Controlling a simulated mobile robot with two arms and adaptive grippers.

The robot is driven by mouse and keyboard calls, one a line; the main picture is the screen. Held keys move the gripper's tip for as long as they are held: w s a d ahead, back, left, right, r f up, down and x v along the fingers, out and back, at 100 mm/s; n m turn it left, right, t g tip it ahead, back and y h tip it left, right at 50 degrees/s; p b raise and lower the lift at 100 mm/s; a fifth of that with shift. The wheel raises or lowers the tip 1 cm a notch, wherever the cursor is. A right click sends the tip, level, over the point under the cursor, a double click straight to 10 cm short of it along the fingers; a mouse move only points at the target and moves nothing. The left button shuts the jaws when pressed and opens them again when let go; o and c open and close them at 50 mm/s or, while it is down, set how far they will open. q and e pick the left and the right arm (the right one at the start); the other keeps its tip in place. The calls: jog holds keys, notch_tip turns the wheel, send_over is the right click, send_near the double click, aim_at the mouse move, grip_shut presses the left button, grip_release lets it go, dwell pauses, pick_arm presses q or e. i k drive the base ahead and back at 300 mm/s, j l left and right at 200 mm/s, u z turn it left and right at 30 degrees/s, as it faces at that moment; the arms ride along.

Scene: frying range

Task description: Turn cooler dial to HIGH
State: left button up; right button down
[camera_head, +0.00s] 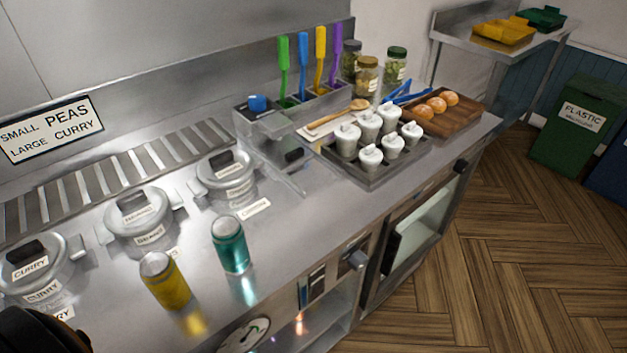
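A grey knob (357,259) sticks out of the counter's front panel, left of a glass-fronted door (424,226). A second, dark knob (460,166) is at the right end of the front, near the door's top corner. I cannot tell which of them is the cooler dial, and no HIGH mark is readable. A round white dial face (245,336) is partly cut off at the bottom edge. A dark rounded part, probably of my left arm, shows in the lower left corner. No gripper fingers show, and my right gripper is not in view.
On the counter stand a yellow can (165,281), a teal can (229,245), lidded pots (140,215), a tray (376,178) of white cups and a wooden board (452,122) with buns. The floor (520,270) before the glass-fronted door is clear.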

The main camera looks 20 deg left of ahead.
aim_at(460, 166)
jog(key=i+l+u, duration=0.15)
jog(key=l+u, duration=0.85)
jog(key=l, duration=0.2)
jog(key=l+u, duration=0.5)
jog(key=l, duration=0.15)
jog(key=k+l, duration=0.15)
jog(key=l, duration=0.15)
jog(key=k+l+z, duration=0.1)
jog(key=l, duration=0.2)
jog(key=k+l, duration=0.15)
jog(key=l, duration=0.15)
